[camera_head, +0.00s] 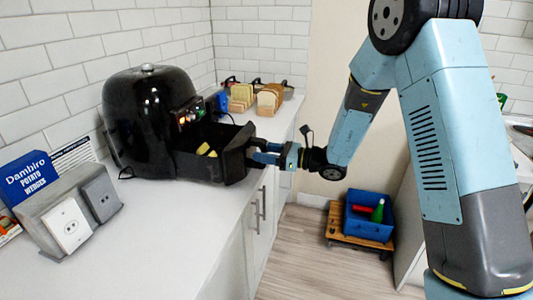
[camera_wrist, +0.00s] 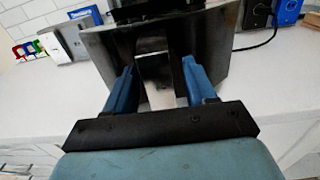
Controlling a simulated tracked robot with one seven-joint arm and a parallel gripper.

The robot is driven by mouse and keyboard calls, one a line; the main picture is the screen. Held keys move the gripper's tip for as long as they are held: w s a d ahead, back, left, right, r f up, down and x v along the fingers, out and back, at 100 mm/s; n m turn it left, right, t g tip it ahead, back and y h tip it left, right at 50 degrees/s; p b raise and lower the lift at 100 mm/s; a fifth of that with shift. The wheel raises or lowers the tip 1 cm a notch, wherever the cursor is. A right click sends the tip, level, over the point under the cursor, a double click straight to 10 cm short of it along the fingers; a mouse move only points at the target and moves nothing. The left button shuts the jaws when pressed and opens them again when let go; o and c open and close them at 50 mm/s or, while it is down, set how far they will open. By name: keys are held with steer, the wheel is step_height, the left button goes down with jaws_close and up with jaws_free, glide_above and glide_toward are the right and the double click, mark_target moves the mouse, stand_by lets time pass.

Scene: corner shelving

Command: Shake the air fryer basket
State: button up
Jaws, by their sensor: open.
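The black air fryer (camera_head: 150,120) stands on the white counter against the tiled wall. Its basket (camera_head: 220,165) is pulled out toward the right, with yellow pieces (camera_head: 206,150) inside. In the wrist view the basket's front (camera_wrist: 215,50) faces me, with its handle (camera_wrist: 156,70) sticking out toward me. My gripper (camera_head: 262,152) is at the basket's front. In the wrist view its two blue fingers (camera_wrist: 160,82) are open, one on each side of the handle. I cannot tell whether either finger touches it.
A grey outlet box (camera_head: 72,215) and a blue potato wedges package (camera_head: 30,177) are at the counter's left. A blue crate (camera_head: 368,215) sits on a wooden dolly on the floor. The front counter is clear.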

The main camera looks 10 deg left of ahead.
jaws_close()
stand_by(0.5)
